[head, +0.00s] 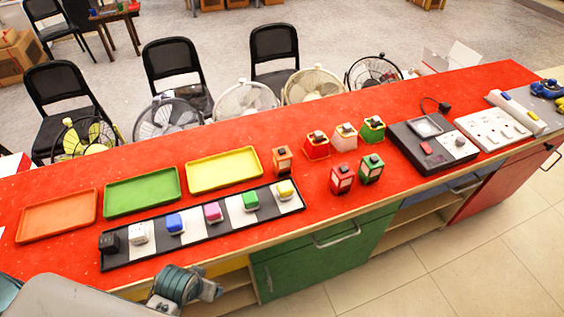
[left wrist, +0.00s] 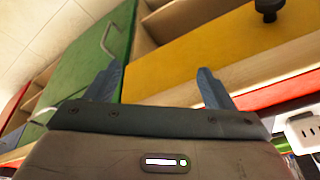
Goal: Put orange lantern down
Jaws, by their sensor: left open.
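The orange lantern (head: 282,161) stands upright on the red counter (head: 235,143), just right of the yellow tray and above the right end of a black-and-white strip. No gripper touches it. My left gripper (left wrist: 160,72) shows in the left wrist view with its two blue fingers apart and nothing between them. It faces the cabinet front with the green door (left wrist: 105,50) and yellow drawer (left wrist: 205,55). In the head view, part of my left arm shows at the bottom left, below the counter edge. My right gripper is not in view.
An orange tray (head: 57,215), a green tray (head: 142,192) and a yellow tray (head: 224,170) lie left. The strip (head: 190,228) holds several coloured blocks. Other lanterns, such as a red lantern (head: 342,179), stand right. A black device (head: 432,142) lies farther right. Fans and chairs line the far side.

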